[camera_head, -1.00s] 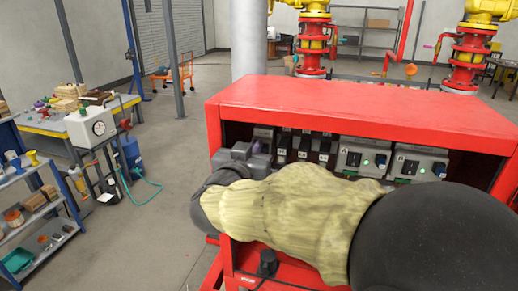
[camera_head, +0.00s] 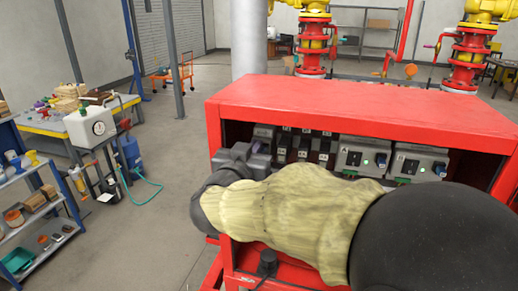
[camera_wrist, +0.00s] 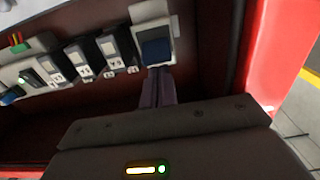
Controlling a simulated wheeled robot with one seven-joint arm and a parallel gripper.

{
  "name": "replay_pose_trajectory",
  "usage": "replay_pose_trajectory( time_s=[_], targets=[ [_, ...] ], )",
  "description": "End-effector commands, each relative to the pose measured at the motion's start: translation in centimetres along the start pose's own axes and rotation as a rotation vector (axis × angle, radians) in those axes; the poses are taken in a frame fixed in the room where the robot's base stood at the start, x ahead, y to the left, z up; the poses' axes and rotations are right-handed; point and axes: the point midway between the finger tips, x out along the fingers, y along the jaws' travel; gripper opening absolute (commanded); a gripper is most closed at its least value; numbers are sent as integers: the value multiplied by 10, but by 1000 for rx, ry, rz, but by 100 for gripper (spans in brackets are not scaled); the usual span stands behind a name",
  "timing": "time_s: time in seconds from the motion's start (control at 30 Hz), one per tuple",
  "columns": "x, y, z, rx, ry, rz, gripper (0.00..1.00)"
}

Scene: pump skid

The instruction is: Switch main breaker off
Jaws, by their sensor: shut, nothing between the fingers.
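A white unit with a dark blue lever (camera_wrist: 156,51) sits at the end of a row of devices in the wrist view; it looks like the main breaker, though no label is readable. My gripper (camera_wrist: 158,76) is shut and empty. Its narrow fingertips are right at the lower edge of the blue lever; I cannot tell whether they touch it.
Several black-and-white breakers (camera_head: 304,146) stand beside it, then grey modules with green lights (camera_head: 362,158). The cabinet's red side wall (camera_wrist: 276,50) is close to my gripper in the wrist view. The floor (camera_head: 165,225) left of the cabinet is clear.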

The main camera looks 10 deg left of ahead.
Motion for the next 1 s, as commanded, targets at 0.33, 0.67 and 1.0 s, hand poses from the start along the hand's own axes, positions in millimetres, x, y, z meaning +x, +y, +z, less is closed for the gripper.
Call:
replay_pose_trajectory(
  time_s=[0.33,0.67,1.0],
  targets=[
    [0,0,11,-2,-3,1,0],
    [0,0,16,-2,-2,0,0],
    [-18,0,14,-1,-2,-1,0]
  ],
)
